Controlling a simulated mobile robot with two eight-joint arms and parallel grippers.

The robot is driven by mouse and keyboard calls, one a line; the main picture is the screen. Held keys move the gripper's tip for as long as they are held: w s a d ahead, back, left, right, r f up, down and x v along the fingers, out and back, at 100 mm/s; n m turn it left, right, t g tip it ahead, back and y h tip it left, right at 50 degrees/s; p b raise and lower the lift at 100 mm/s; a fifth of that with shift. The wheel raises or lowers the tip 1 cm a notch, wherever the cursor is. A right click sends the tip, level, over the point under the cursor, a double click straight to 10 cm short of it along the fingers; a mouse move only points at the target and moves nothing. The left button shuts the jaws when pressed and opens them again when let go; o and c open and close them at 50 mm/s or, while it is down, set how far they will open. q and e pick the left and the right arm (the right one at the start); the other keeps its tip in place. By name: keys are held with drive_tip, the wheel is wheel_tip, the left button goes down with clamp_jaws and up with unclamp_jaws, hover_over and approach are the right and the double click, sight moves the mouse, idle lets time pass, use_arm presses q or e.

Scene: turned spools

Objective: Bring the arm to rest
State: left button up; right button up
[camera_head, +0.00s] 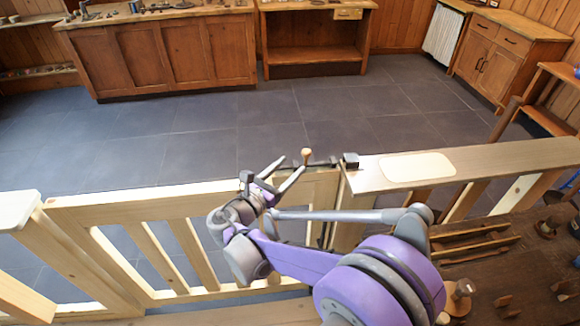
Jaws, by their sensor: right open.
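My right arm, purple and grey, reaches up and left from the bottom of the head view. Its gripper (290,166) is open, with its two fingers spread over the top rail of a pale wooden gate (140,205). A small wooden knob (307,153) stands just beyond the right fingertip, by a dark latch (322,163) at the gate's right end. Nothing shows between the fingers. Whether a finger touches the knob or rail, I cannot tell. My left gripper is not in view.
A wooden railing (500,157) with a pale pad (416,167) runs right from the gate. A dark workbench (480,280) with small wooden pieces lies at lower right. Beyond the gate is open grey tiled floor (200,135), with wooden cabinets (165,55) at the back.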

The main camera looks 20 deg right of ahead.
drive_tip(key=s+d+f+m+g+y+p, duration=0.1)
drive_tip(key=s+d+f+m+g+y, duration=0.2)
drive_tip(key=s+m, duration=0.35)
drive_tip(key=s+d+f+m+g+y+p, duration=0.1)
drive_tip(key=s+d+m+y+p, duration=0.1)
drive_tip(key=s+m+y, duration=0.4)
drive_tip(key=s+a+f+m+y+p, duration=0.2)
drive_tip(key=s+a+m+y, duration=0.4)
drive_tip(key=s+m, duration=0.6)
drive_tip(key=shift+s+a+f, duration=0.25)
drive_tip(key=shift+s+a, duration=0.6)
drive_tip(key=shift+a, duration=0.35)
